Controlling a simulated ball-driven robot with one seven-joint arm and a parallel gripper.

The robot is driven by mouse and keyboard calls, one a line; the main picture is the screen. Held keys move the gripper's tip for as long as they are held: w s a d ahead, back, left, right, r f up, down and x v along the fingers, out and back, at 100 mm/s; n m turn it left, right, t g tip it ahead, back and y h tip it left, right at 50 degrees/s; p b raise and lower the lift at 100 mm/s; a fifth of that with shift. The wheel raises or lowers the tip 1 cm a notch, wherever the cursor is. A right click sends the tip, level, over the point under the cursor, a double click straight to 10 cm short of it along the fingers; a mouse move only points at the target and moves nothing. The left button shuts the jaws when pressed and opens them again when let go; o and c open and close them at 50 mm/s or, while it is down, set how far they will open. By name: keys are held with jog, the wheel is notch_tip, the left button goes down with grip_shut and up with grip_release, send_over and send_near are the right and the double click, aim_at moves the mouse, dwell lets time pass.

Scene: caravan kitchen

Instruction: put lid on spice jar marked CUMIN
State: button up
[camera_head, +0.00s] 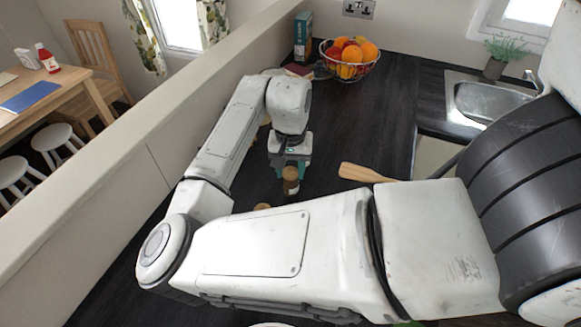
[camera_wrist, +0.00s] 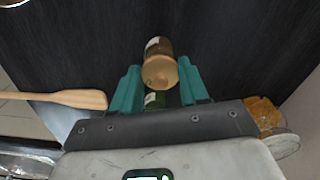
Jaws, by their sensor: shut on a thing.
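My gripper (camera_head: 291,163) points down over the dark worktop, its teal fingers on either side of a tan lid (camera_wrist: 159,72). The gripper is shut on this lid. A small glass jar with a pale label (camera_wrist: 155,46) shows directly beyond the lid; the jar (camera_head: 291,187) also shows under the gripper in the head view. The lid and jar look in line, but I cannot tell whether the lid is seated. The label is too small to read, so I cannot confirm CUMIN. A second, greenish jar (camera_wrist: 154,100) shows partly between the fingers, mostly hidden by my gripper.
A wooden spatula (camera_head: 362,173) lies right of the jar. A fruit basket (camera_head: 349,70) and a teal box (camera_head: 303,36) stand at the back. A sink (camera_head: 490,103) is at right. A tan round top (camera_head: 262,206) shows behind my arm. A low wall borders the left.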

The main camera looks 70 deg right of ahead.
aim_at(290, 168)
jog(key=shift+f+b, duration=0.3)
jog(key=shift+f, duration=0.35)
jog(key=o, duration=0.7)
jog(key=shift+o, duration=0.2)
jog(key=shift+r, duration=0.1)
notch_tip(290, 168, up, 3)
jog(key=p, duration=0.2)
jog(key=shift+p, duration=0.4)
jog(key=shift+r+p, duration=0.4)
jog(key=shift+r, duration=3.6)
jog(key=shift+s+f, duration=0.1)
jog(key=shift+s, duration=0.05)
